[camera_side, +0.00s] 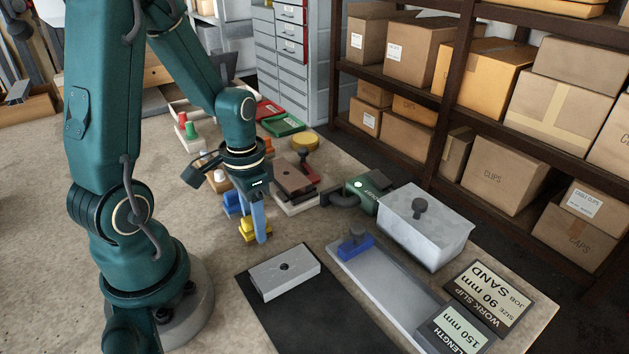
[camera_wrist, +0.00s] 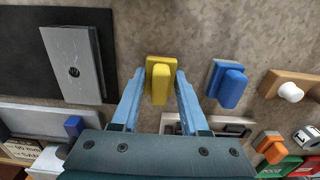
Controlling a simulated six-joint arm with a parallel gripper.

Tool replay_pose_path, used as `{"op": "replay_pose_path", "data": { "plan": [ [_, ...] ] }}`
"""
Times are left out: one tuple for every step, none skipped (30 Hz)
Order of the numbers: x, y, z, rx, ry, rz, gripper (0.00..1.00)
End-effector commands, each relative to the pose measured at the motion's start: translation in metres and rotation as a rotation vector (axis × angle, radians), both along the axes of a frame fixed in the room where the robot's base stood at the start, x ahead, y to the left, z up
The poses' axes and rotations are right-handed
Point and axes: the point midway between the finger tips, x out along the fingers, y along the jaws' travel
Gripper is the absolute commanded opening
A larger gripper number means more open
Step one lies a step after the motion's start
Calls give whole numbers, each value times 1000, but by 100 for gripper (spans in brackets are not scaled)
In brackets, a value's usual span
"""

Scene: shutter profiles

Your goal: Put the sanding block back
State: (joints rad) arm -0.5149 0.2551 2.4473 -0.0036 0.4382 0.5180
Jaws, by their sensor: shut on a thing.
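My gripper (camera_side: 258,225) is shut on a yellow block (camera_side: 247,229), which also shows between the two blue fingers in the wrist view (camera_wrist: 160,82). I cannot tell whether the yellow block touches the bench. A similar block with a blue grip (camera_side: 233,203) stands close by; in the wrist view it is just right of my gripper (camera_wrist: 229,84). Which block is the sanding block is not marked.
A grey profile (camera_side: 285,272) with a dark hole lies on a black mat (camera_side: 300,325). Signs read "JOB SAND, SIZE 90 mm" (camera_side: 487,297) and "LENGTH 150 mm" (camera_side: 455,331). Several tools lie behind my gripper.

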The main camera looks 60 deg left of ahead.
Motion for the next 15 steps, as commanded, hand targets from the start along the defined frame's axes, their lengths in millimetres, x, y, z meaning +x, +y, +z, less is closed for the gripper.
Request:
{"op": "replay_pose_path", "data": {
  "plan": [
    [0, 0, 0, 0, 0, 0, 0],
    [0, 0, -1, 0, 0, 0, 0],
    [0, 0, -2, 0, 1, 0, 0],
    [0, 0, -3, -1, 1, 0, 0],
    [0, 0, -3, -1, 1, 0, 48],
    [0, 0, -3, 0, 0, 0, 63],
    [0, 0, -3, 0, 0, 0, 74],
    [0, 0, -3, 0, 0, 0, 74],
    [0, 0, -3, 0, 0, 0, 74],
    [0, 0, -3, 0, 0, 0, 74],
    [0, 0, -3, 0, 0, 0, 74],
    [0, 0, -3, 0, 0, 0, 74],
    [0, 0, -3, 0, 0, 0, 74],
    [0, 0, -3, 0, 0, 0, 74],
    [0, 0, -3, 0, 0, 0, 74]
  ]
}}
